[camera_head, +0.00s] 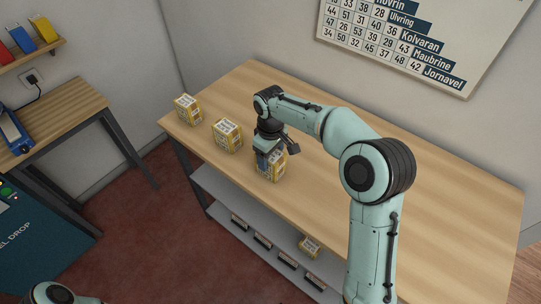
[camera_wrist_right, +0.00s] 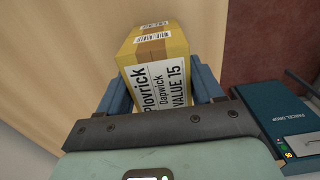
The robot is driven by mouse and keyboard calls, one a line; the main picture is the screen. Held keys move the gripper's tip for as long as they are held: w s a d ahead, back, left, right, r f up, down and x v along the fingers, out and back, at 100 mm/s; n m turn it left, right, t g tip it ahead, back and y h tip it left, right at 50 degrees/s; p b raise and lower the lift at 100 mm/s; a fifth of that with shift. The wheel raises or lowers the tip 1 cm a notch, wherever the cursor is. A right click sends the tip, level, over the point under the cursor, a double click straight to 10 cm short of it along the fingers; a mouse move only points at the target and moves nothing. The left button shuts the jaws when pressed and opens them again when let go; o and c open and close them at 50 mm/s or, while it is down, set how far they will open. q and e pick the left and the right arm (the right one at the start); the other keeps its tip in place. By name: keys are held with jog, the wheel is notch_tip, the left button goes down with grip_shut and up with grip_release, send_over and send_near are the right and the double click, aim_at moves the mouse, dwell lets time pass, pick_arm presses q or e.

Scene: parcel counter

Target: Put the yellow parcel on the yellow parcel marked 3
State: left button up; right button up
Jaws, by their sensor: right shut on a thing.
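My right gripper (camera_head: 268,157) is shut on a yellow parcel (camera_head: 274,169) at the left front edge of the counter. In the right wrist view this parcel (camera_wrist_right: 157,50) sits between the blue fingers (camera_wrist_right: 163,88); its white label reads Plovrick, Dapwick, VALUE 15. I cannot tell whether it touches the counter. A second yellow parcel (camera_head: 227,136) stands on the counter to its left, and a third (camera_head: 187,108) stands further left near the corner. Their labels are too small to read, so I cannot tell which is marked 3. My left gripper is not visible.
The wooden counter (camera_head: 430,190) is clear to the right of my right arm. Another yellow parcel (camera_head: 310,246) is on the lower shelf (camera_head: 222,192). A wall chart (camera_head: 420,35) hangs behind. A side table (camera_head: 55,120) and a blue parcel drop (camera_head: 35,245) stand at left.

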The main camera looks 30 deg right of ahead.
jog(key=shift+f, duration=0.15)
jog(key=o, duration=1.1)
jog(key=shift+o, duration=0.2)
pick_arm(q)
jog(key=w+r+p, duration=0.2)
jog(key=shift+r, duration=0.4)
pick_arm(e)
notch_tip(320, 180, up, 12)
jog(key=shift+r, duration=0.25)
jog(key=shift+f, duration=0.1)
